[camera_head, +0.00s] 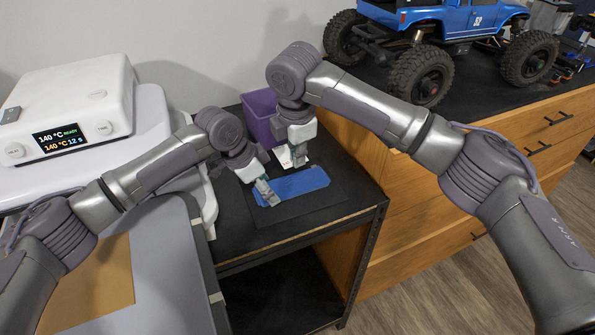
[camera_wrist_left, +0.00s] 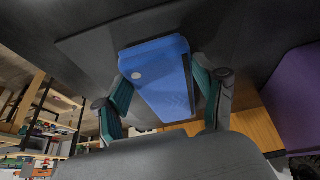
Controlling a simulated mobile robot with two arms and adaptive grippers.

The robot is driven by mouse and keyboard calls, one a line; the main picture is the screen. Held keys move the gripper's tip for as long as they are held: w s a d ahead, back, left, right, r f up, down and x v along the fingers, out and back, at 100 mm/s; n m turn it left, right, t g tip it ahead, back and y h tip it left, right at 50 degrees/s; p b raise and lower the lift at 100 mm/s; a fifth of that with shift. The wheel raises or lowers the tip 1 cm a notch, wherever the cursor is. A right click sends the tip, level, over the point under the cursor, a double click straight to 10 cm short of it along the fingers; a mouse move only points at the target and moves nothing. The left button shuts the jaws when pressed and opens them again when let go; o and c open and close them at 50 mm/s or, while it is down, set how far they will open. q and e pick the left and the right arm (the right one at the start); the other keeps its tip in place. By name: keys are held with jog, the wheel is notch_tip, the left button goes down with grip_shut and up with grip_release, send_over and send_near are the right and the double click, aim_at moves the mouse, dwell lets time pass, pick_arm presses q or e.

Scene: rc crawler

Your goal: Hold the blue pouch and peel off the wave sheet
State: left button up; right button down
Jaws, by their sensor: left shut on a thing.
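The blue pouch (camera_head: 300,185) lies flat on a dark mat on the black table. My left gripper (camera_head: 266,192) is shut on the left end of the pouch. In the left wrist view the blue pouch (camera_wrist_left: 165,85) sits between the two fingers of the left gripper (camera_wrist_left: 165,95), with a small pale round spot on it. My right gripper (camera_head: 299,158) points down behind the pouch, beside a small white piece; its finger gap is too small to read. I cannot make out the wave sheet as a separate thing.
A purple bin (camera_head: 260,115) stands behind the pouch; it also shows in the left wrist view (camera_wrist_left: 295,95). A white machine with a display (camera_head: 75,115) is at the left. A blue crawler truck (camera_head: 440,35) stands on the wooden cabinet at the right. The mat (camera_head: 325,198) has bare room in front.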

notch_tip(320, 180, up, 6)
dwell(0.7)
pick_arm(q)
jog(key=o, duration=1.2)
